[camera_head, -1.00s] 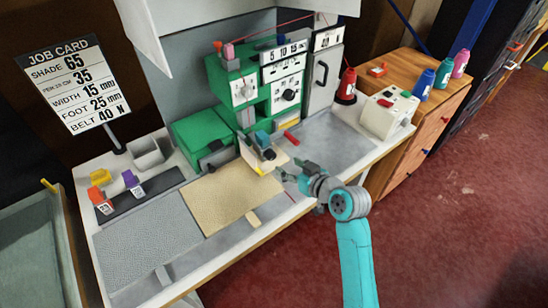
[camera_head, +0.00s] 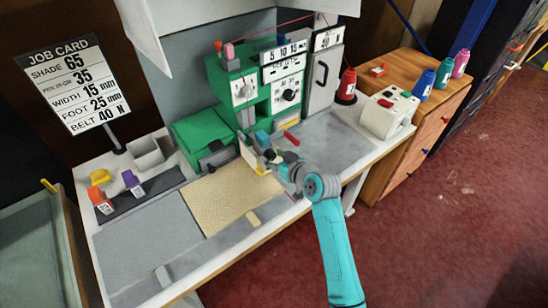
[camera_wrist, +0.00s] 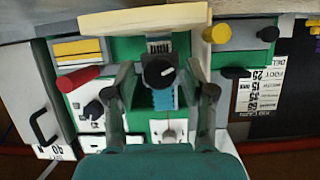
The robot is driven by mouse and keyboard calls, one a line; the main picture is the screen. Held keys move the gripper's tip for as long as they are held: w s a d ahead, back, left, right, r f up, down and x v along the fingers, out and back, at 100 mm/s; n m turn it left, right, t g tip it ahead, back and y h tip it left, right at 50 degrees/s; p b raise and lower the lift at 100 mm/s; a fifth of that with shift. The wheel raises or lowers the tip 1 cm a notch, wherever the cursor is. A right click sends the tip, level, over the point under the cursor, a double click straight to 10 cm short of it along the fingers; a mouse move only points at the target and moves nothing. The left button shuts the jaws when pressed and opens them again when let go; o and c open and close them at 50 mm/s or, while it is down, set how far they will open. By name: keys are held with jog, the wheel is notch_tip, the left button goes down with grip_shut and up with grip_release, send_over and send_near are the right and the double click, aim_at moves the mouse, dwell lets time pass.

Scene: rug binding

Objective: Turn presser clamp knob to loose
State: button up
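A black round knob (camera_wrist: 158,73) with a white pointer mark shows in the wrist view, on top of a small unit with a blue part (camera_wrist: 163,98) below it. I take it for the presser clamp knob; no label on it can be read. My gripper (camera_wrist: 162,92) is open, one finger on each side of the knob, with gaps between. I cannot tell how near the fingertips are in depth. In the head view my gripper (camera_head: 274,160) is at the front of the green machine (camera_head: 222,80), and it and the arm hide the knob there.
In the wrist view a red handle (camera_wrist: 78,79), a yellow knob (camera_wrist: 218,32) and another black dial (camera_wrist: 94,110) lie around the gripper. A cream panel (camera_wrist: 140,19) is beyond the knob. The grey table area (camera_head: 335,140) at right is clear.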

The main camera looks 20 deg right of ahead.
grip_shut()
jog(key=shift+n+h, duration=0.4)
jog(key=shift+n, duration=0.2)
jog(key=shift+o, duration=1.5)
grip_release()
jog(key=shift+s, duration=0.15)
jog(key=v, duration=1.1)
jog(key=shift+s, duration=0.4)
jog(key=shift+d, duration=0.1)
